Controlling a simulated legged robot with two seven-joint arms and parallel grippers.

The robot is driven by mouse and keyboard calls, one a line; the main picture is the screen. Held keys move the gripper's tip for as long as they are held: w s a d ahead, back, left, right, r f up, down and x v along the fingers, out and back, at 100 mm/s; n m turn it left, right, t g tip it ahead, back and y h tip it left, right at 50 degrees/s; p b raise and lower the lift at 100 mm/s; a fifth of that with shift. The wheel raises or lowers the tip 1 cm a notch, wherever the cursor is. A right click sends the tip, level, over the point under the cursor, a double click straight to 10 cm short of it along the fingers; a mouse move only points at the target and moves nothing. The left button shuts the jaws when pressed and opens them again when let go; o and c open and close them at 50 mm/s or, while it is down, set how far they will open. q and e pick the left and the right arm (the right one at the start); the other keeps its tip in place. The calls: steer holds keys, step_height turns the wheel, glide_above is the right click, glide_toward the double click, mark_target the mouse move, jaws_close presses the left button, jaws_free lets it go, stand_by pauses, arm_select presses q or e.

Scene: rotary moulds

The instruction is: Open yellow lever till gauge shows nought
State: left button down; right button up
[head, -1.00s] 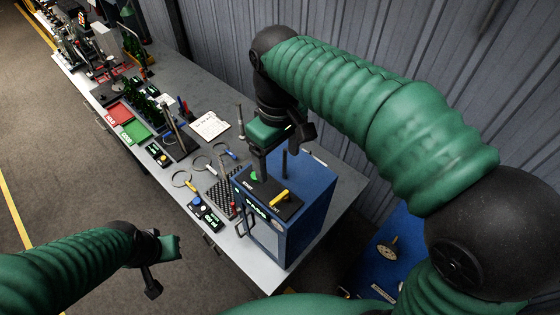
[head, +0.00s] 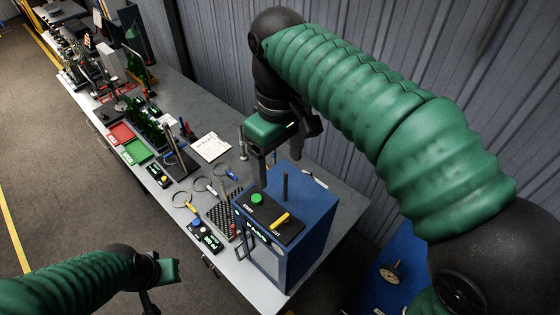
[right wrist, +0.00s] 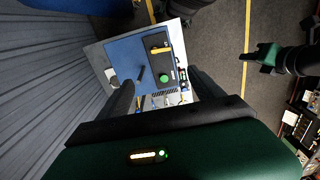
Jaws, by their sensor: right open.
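The yellow lever (head: 281,220) lies on the black panel (head: 262,226) on top of a blue box (head: 318,208). It also shows in the right wrist view (right wrist: 160,50). A green button (head: 257,198) and a dark upright rod (head: 285,187) are near it. A lit display (head: 256,231) sits at the box's front edge; its reading is too small to tell. My right gripper (head: 280,160) is open and empty, above and behind the panel, apart from the lever. My left gripper (head: 160,285) hangs off the table at lower left; its jaw opening is unclear.
The grey table (head: 225,100) runs away to the upper left. It carries ring tools, a small keypad box (head: 205,236), a white sheet (head: 210,147), and red (head: 121,133) and green (head: 138,151) trays. A corrugated wall stands right.

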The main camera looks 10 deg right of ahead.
steer(key=shift+a, duration=0.1)
step_height(320, 180, up, 12)
stand_by(0.5)
steer(key=shift+a, duration=0.1)
steer(key=shift+f, duration=0.15)
